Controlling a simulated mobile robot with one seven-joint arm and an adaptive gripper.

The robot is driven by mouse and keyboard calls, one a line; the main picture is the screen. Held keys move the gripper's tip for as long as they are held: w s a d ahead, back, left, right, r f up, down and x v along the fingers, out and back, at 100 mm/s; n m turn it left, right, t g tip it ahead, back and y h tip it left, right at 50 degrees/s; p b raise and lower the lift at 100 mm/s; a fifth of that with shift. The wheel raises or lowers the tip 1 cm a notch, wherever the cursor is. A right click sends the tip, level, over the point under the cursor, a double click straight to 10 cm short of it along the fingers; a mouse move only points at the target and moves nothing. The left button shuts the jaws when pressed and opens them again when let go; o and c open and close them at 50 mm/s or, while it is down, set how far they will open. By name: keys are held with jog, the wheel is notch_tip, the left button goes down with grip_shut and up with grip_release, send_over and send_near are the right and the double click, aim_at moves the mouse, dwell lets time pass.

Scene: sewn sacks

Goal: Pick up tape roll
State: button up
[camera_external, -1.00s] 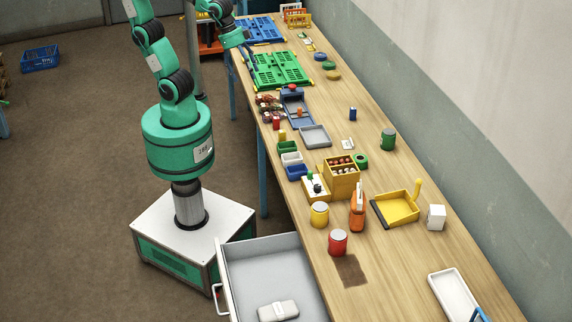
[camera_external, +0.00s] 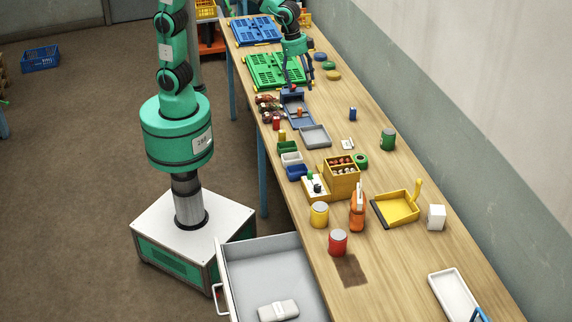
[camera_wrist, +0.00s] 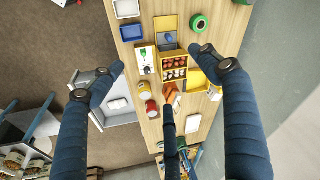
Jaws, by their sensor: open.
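My gripper (camera_external: 298,80) is over the far part of the table, beside the green crate, well short of the roll. In the wrist view my gripper (camera_wrist: 160,66) has its dark blue fingers spread wide, with nothing between them.
The yellow box (camera_external: 342,178) stands close beside the roll. A grey tray (camera_external: 315,136) and small bins are to the left. An open drawer (camera_external: 272,262) juts out in front.

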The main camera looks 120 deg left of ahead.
jog(key=w+a+f+p, duration=0.2)
jog(key=w+a+f, duration=0.25)
jog(key=w, duration=0.45)
jog(key=m+g+p, duration=0.1)
jog(key=g+p, duration=0.2)
jog(key=p, duration=0.2)
send_over(360, 158)
notch_tip(360, 158, down, 21)
jog(key=shift+a+f, duration=0.1)
jog(key=shift+f, duration=0.15)
notch_tip(360, 158, down, 8)
jog(key=shift+f, duration=0.2)
jog(key=shift+f, duration=0.15)
